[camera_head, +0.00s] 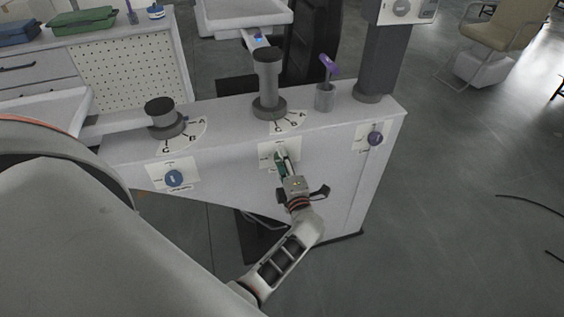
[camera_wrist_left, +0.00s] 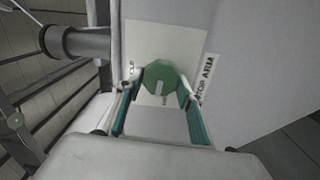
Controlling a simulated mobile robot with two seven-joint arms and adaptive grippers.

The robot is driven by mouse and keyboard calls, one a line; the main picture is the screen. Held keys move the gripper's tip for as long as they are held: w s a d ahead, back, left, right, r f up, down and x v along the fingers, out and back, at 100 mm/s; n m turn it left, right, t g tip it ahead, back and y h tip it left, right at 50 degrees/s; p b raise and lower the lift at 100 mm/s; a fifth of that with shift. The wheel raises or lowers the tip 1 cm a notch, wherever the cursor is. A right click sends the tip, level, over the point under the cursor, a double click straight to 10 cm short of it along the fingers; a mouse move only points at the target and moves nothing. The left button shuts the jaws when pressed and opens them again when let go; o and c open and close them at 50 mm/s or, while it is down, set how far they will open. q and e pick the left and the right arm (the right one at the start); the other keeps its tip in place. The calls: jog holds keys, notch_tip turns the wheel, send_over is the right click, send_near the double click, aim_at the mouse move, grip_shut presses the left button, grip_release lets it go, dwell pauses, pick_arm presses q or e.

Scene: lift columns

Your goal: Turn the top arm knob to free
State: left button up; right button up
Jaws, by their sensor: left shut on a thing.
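The top arm knob (camera_wrist_left: 160,78) is green and many-sided, with a pale mark near its lower edge. It sits on a white plate (camera_wrist_left: 192,47) labelled "TOP ARM", with part of a "HOLD" label at its left. My left gripper (camera_wrist_left: 161,91) has its green-lined fingers on either side of the knob, shut on it. In the head view my left gripper (camera_head: 281,160) reaches the middle plate (camera_head: 264,152) on the front of the grey console and largely hides the knob. The "free" label cannot be read. My right gripper is not in view.
The console (camera_head: 330,190) also carries a blue knob (camera_head: 174,178) at left and a purple knob (camera_head: 375,138) at right. Dark columns (camera_head: 267,75) and a purple-handled lever (camera_head: 328,66) stand on top. Open floor (camera_head: 460,200) lies to the right.

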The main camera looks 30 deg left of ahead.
pick_arm(q)
jog(key=shift+f+n, duration=0.1)
jog(key=shift+n, duration=0.5)
jog(key=o, duration=1.1)
jog(key=shift+c, duration=0.2)
